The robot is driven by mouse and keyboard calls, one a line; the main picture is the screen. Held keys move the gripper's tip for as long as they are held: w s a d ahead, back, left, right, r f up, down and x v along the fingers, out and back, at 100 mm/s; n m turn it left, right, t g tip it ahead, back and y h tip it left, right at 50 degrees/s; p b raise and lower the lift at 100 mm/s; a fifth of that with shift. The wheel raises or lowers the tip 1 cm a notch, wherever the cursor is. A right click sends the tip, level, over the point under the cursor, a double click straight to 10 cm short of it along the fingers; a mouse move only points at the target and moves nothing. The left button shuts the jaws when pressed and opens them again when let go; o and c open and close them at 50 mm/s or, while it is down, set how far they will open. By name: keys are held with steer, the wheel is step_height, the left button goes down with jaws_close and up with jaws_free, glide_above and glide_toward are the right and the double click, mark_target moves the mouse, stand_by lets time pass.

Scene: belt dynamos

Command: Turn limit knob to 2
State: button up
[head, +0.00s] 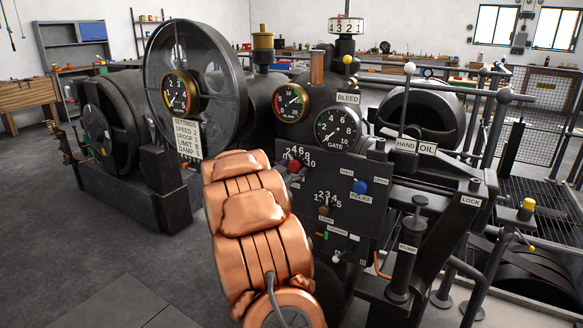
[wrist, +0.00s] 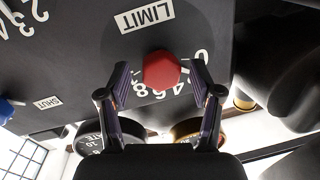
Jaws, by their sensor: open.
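The limit knob (wrist: 161,70) is a red faceted knob on a dark panel, with white scale numbers beside it and a white LIMIT label (wrist: 143,16). The wrist view shows this panel upside down. My gripper (wrist: 160,67) is open, with one finger on either side of the knob. I see a gap between each finger and the knob, and cannot tell whether the fingertips reach past its front face. In the head view the red knob (head: 294,166) sits at the panel's upper left, and my gripper does not show clearly there. The knob's exact setting cannot be read.
A blue relief knob (head: 360,187) and a small brownish knob (head: 323,210) with its own scale share the panel. Gauges stand above, including the GATE gauge (head: 338,127). A settings sign (head: 187,139) hangs left under a large wheel (head: 196,80). A pump lever (head: 405,250) stands right.

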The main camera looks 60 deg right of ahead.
steer(key=shift+d, duration=0.35)
steer(key=shift+s, duration=0.1)
steer(key=shift+a+f, duration=0.1)
steer(key=shift+a, duration=0.05)
steer(key=c, duration=1.1)
